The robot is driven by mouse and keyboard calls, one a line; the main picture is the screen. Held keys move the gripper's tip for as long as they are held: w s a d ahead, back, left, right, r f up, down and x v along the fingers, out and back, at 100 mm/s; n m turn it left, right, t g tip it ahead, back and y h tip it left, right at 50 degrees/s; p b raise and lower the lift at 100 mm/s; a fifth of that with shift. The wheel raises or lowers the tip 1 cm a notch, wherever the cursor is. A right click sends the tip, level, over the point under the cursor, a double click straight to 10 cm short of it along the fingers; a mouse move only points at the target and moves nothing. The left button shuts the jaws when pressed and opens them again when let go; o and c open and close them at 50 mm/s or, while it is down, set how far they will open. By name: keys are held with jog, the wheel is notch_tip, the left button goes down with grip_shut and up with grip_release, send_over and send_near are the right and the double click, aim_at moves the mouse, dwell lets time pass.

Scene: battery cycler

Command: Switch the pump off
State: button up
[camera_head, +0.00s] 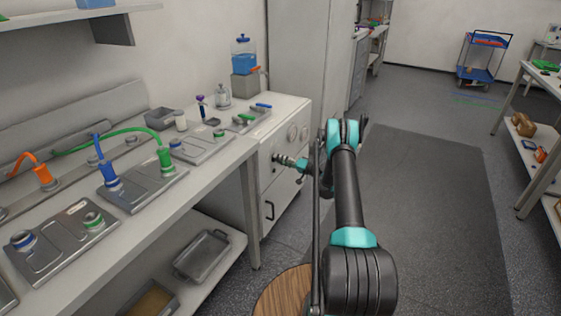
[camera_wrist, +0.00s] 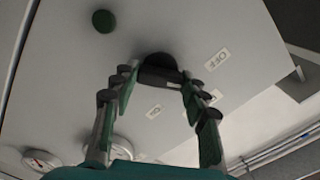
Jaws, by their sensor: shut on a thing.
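The pump switch is a black knob (camera_wrist: 157,63) on the pale front panel (camera_wrist: 65,70) in the wrist view. An OFF label (camera_wrist: 217,60) sits to its right. A smaller label (camera_wrist: 153,111), too blurred to read surely, lies below it. My gripper (camera_wrist: 158,84) is shut on the knob, one finger on each side. The knob's exact pointing is hard to tell. In the head view my gripper (camera_head: 283,160) reaches the front of the white cabinet (camera_head: 268,190), and the knob is hidden there.
A green button (camera_wrist: 104,20) is on the same panel, and two round gauges (camera_wrist: 40,160) show at the lower left. The bench (camera_head: 200,192) with plates and hoses stands left of the cabinet. Open floor and a dark mat (camera_head: 430,200) lie to the right.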

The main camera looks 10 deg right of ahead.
jog(key=o, duration=1.2)
jog(key=shift+c, duration=0.2)
jog(key=v, duration=1.2)
